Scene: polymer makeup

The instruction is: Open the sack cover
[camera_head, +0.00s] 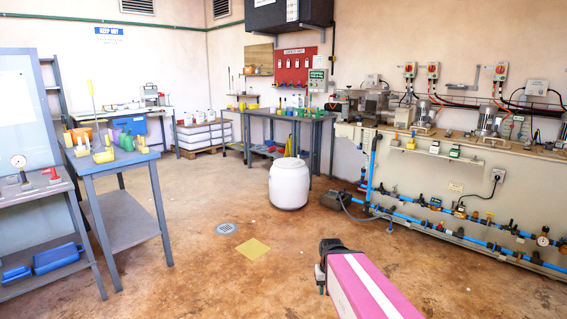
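White, sack-like bundles (203,136) lie stacked on a low wooden pallet against the back wall, left of centre, with small items on top. They are far off and small, and I cannot make out a separate cover on them. A white, rounded drum-like container (289,184) stands upright on the floor in the middle; its pale top looks closed. My arm reaches in from the bottom right as a pink, white-striped link with a dark end (327,260). That end is well in front of the white container and apart from it. No gripper fingers can be made out.
A grey table (120,163) with yellow items stands at left; another grey bench (50,188) is in front of it. A workbench (290,115) stands behind the white container. Blue pipes (460,237) run along the right. A yellow sheet (253,249) and a drain (226,229) mark otherwise open floor.

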